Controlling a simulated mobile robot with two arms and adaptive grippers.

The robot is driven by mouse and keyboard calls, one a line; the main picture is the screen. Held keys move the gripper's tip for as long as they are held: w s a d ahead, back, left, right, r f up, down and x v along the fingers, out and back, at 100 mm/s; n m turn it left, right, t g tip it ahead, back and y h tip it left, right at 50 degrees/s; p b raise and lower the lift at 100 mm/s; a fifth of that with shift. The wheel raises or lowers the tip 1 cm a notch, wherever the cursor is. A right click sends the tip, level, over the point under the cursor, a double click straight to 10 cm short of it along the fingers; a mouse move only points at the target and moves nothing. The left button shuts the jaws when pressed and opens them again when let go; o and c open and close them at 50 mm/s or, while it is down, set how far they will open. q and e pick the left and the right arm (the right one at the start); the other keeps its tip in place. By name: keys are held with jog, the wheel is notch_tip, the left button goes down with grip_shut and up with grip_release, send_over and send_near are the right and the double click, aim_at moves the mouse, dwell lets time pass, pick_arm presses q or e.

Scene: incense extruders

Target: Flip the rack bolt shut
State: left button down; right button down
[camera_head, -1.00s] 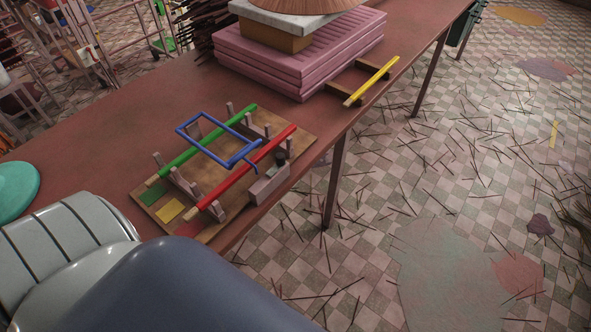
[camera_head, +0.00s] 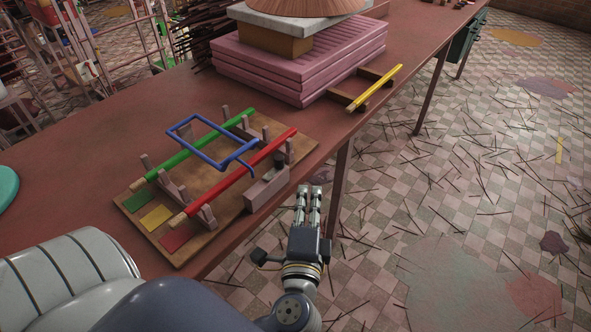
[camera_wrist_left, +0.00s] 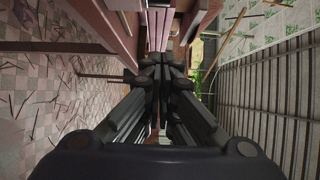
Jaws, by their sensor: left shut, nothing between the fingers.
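The rack (camera_head: 235,205) is a wooden board on the table with upright pegs. It carries a green stick (camera_head: 185,158) and a red stick (camera_head: 232,181). A blue wire frame (camera_head: 185,122) lies tilted across both sticks, its hooked end near a pale block (camera_head: 266,190) at the rack's front edge. The bolt is too small for me to tell its position; something dark shows at the block's top. My left gripper (camera_head: 309,191) is shut and empty, to the right of the block and apart from it, past the table edge. Its closed fingers (camera_wrist_left: 160,62) show in the left wrist view.
A yellow stick (camera_head: 375,88) lies on a wooden holder further along the table (camera_head: 90,150). Pink stacked slabs (camera_head: 290,70) stand behind it. Thin dark sticks are scattered on the tiled floor (camera_head: 430,190). The space around my left gripper looks free.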

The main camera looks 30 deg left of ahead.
pick_arm(q)
jog(key=shift+w, duration=0.1)
jog(key=p+x, duration=0.3)
jog(key=x, duration=0.7)
jog(key=s+a+p, duration=0.1)
jog(key=s+a, duration=0.1)
jog(key=s, duration=0.1)
jog(key=shift+a, duration=0.3)
